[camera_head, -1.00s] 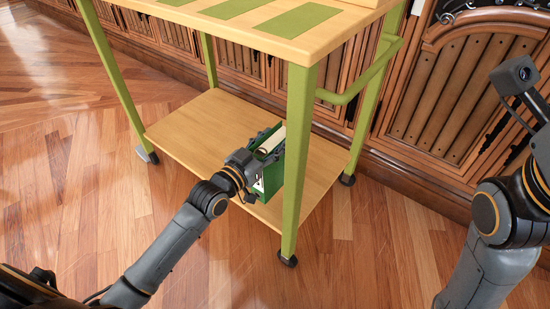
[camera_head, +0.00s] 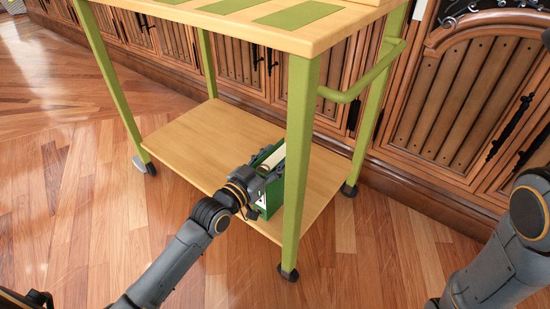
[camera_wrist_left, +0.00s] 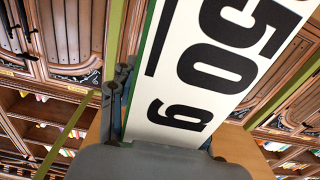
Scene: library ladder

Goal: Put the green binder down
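The green binder (camera_head: 272,191) stands upright at the front of the cart's lower shelf (camera_head: 203,138), just behind the front leg. My left gripper (camera_head: 259,175) is at its spine, with its fingers around the binder, and appears shut on it. In the left wrist view the binder's white spine label (camera_wrist_left: 215,60) with "50 g" fills the middle. One dark finger lies along its left edge; the other is mostly hidden. The binder's bottom is partly hidden, so I cannot tell whether it touches the shelf. My right gripper is out of view; only its arm shows at the right.
The green front leg (camera_head: 299,160) of the cart stands close to the right of the binder. The shelf is bare to the left. The tabletop (camera_head: 235,28) overhangs above. Carved wooden cabinets (camera_head: 450,100) line the wall behind.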

